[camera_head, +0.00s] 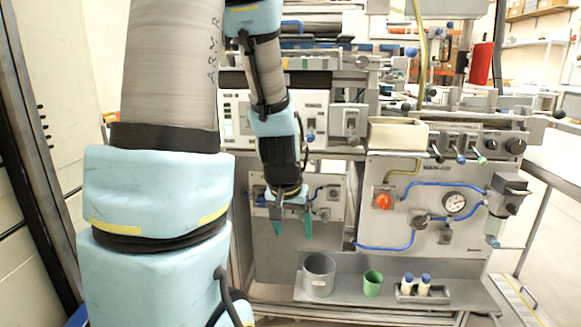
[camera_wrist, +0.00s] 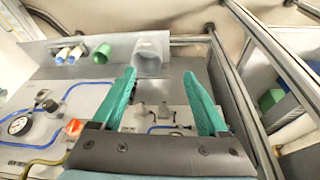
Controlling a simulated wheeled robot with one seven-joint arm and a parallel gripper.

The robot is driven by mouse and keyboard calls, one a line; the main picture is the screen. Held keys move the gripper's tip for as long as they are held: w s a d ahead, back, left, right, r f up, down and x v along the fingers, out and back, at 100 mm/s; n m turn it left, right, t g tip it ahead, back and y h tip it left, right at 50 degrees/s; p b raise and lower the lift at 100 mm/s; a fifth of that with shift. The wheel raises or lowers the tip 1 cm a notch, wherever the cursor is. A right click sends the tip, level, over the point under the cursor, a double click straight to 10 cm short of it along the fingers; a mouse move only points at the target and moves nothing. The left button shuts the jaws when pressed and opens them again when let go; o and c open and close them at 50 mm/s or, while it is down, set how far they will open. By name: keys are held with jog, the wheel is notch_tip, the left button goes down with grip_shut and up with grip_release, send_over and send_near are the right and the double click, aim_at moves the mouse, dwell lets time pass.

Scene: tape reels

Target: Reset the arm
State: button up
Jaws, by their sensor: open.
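My arm, light blue and grey, fills the left of the head view and bends down to the gripper. Part of the machine is hidden behind it.
A grey shelf (camera_head: 450,305) low on the machine bears a grey cup (camera_head: 319,273), a green cup (camera_head: 373,283) and two blue-capped bottles (camera_head: 424,285) in a holder. The panel right of my gripper has blue tubes, a gauge (camera_head: 454,203) and an orange knob (camera_head: 384,201).

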jog(key=s+a+r+n+g+y, duration=0.1)
jog(key=s+a+r+n+g, duration=0.1)
jog(key=s+a, duration=0.5)
notch_tip(320, 180, up, 18)
jog(key=p, duration=1.8)
jog(key=shift+w, duration=0.15)
jog(key=shift+f, duration=0.1)
